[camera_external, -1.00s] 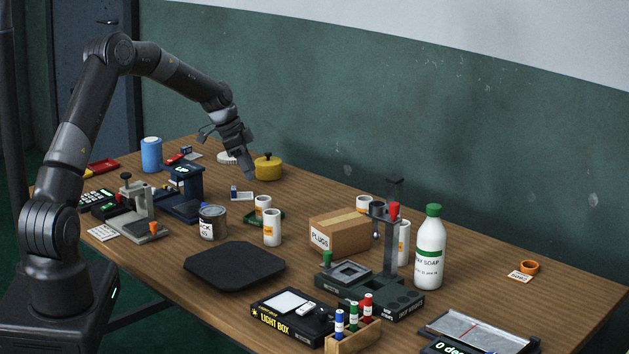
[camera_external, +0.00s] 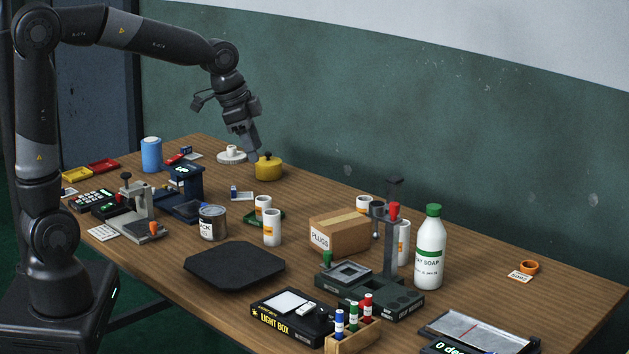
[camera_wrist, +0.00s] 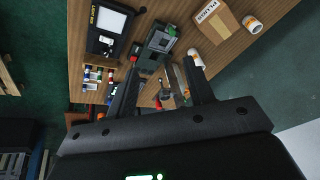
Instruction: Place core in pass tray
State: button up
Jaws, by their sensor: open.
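Several white cylinders with orange labels, which look like the cores, stand on the table. One (camera_external: 272,228) stands near the middle, and another (camera_external: 263,206) stands at or in a small green tray (camera_external: 278,217). One more (camera_external: 403,243) is partly hidden behind the press-like stand. I cannot tell which tray is the pass tray; a yellow tray (camera_external: 76,175) and a red tray (camera_external: 104,165) lie at the far left. My gripper (camera_external: 249,146) is open and empty, in the air near the yellow pot. In the wrist view its fingers (camera_wrist: 163,65) are spread, with a white cylinder (camera_wrist: 252,24) at upper right.
The plugs box (camera_external: 338,235), green stand (camera_external: 370,292), soap bottle (camera_external: 430,248) and light box (camera_external: 290,315) crowd the middle and front. A black mat (camera_external: 235,267) lies front left.

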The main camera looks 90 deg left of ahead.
jog(key=s+d+t+h, duration=0.1)
jog(key=s+d+t, duration=0.1)
jog(key=s+d, duration=1.6)
jog(key=shift+s+d+r+n, duration=0.3)
jog(key=shift+d+r, duration=0.1)
jog(key=shift+d, duration=0.25)
